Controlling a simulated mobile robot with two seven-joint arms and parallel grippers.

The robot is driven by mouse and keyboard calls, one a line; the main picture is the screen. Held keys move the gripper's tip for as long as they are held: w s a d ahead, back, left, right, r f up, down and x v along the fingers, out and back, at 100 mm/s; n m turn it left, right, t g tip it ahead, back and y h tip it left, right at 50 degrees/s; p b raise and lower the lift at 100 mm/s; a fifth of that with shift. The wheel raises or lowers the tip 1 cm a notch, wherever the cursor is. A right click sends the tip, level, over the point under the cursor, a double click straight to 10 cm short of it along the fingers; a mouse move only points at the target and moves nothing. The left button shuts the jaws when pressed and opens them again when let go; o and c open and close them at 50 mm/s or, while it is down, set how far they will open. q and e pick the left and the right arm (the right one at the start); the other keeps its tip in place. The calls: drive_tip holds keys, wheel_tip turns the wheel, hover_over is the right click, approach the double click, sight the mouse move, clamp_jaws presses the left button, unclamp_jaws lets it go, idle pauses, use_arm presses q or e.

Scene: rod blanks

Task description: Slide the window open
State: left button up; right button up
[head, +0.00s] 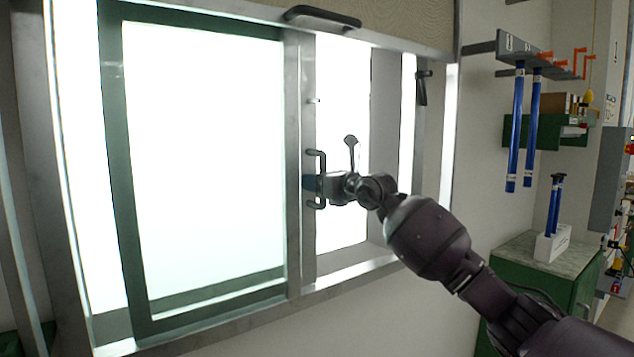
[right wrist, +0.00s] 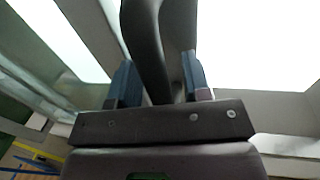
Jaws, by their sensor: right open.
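The window fills the left and middle of the head view, with a pale metal frame (head: 292,120) and a green-edged pane (head: 122,180) glowing white. A dark upright handle (head: 322,158) stands on a metal upright to the right of that pane. My right gripper (head: 312,184) is at the handle's middle, reaching in from the right. In the right wrist view, the dark handle bar (right wrist: 148,50) runs between the blue finger pads of my open right gripper (right wrist: 160,84). Whether a pad touches it is unclear. My left gripper is not in view.
A dark bar handle (head: 322,17) sits at the window's top edge. A wall rack (head: 515,48) holds blue rods (head: 516,125) at the right. A white holder (head: 552,244) with blue rods stands on a green cabinet (head: 520,262) at the lower right.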

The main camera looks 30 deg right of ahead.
drive_tip(key=b+v, duration=0.1)
drive_tip(key=v, duration=0.9)
drive_tip(key=shift+s, duration=0.3)
drive_tip(key=shift+d, duration=0.15)
